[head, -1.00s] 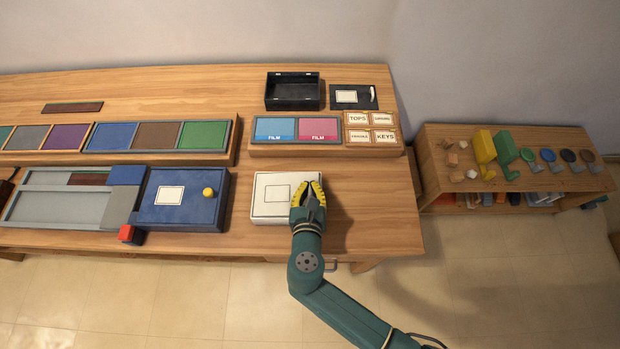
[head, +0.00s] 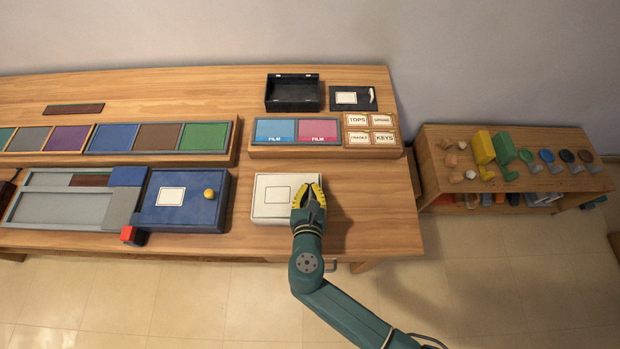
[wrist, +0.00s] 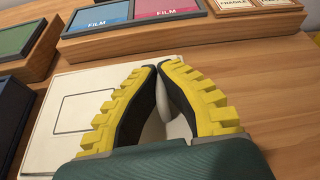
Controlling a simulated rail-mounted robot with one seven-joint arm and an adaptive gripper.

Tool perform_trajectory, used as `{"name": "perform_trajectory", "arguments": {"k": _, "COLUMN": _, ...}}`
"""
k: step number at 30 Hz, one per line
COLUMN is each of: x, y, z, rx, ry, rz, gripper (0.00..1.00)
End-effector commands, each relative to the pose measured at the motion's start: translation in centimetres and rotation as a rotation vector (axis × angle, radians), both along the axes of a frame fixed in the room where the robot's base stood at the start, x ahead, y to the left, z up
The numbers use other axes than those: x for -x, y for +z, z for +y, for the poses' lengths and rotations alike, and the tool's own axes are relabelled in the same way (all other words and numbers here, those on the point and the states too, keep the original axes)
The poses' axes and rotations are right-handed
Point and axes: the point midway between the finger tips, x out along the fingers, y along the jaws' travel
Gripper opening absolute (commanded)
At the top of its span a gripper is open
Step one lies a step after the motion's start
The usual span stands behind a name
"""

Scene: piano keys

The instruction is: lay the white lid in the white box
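The white lid (head: 272,187), with a dark-outlined rectangle on it, lies level on the white box (head: 270,220) near the table's front edge; whether it sits fully down inside the rim I cannot tell. In the wrist view the lid (wrist: 84,118) spreads out to the left of and beneath my fingers. My gripper (head: 309,187) is over the lid's right side. In the wrist view its yellow-and-black fingers (wrist: 160,66) come together at the tips around a pale upright piece, which looks like the lid's handle. The fingers hide the lid's right edge.
A blue box with a yellow knob (head: 209,193) stands left of the white box. A wooden rack with film panels (head: 274,130) and label cards (head: 371,120) is behind. An open black box (head: 292,94) and its black lid (head: 342,105) lie farther back. Bare table is at right.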

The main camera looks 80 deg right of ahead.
Motion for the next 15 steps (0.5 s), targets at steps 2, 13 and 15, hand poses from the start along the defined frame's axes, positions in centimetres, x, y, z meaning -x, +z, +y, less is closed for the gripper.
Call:
{"name": "perform_trajectory", "arguments": {"k": 2, "x": 0.01, "y": -0.01, "z": 0.0, "rx": 0.0, "ry": 0.0, "rz": 0.0, "gripper": 0.0}}
{"name": "perform_trajectory", "arguments": {"k": 13, "x": 0.0, "y": 0.03, "z": 0.0, "rx": 0.001, "ry": 0.0, "rz": 0.0, "gripper": 0.37}}
{"name": "perform_trajectory", "arguments": {"k": 15, "x": 0.0, "y": 0.03, "z": 0.0, "rx": 0.001, "ry": 0.0, "rz": 0.0, "gripper": 0.37}}
